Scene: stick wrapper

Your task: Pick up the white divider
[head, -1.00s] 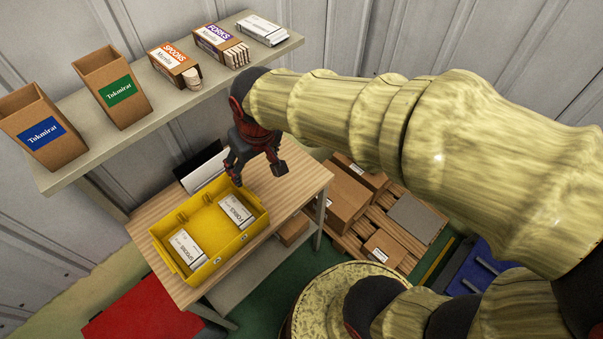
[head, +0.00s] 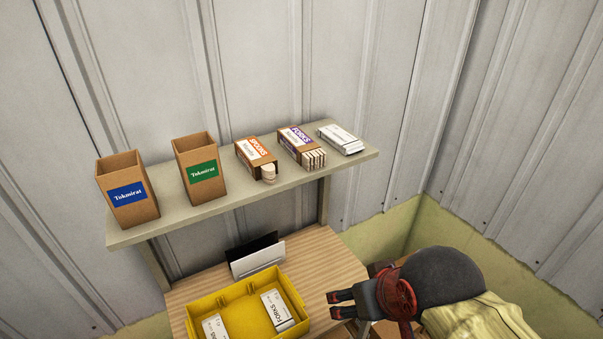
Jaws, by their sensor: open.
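A white divider (head: 258,262), a thin flat panel, stands on the wooden table behind the yellow bin. A black panel (head: 252,245) stands directly behind it and shows above its top edge. My gripper (head: 334,305) is at the lower right, to the right of the yellow bin, with its fingers pointing left. It is open and empty. In the picture it is below and to the right of the divider, clear of it. The divider's lower edge is partly hidden by the bin's back rim.
The yellow bin (head: 238,289) on the table (head: 325,262) holds white packs of forks and spoons. The shelf (head: 240,205) above carries two brown Tokmirat boxes (head: 130,204) (head: 203,185), spoon and fork boxes (head: 255,152) (head: 297,142) and a white pack (head: 340,138).

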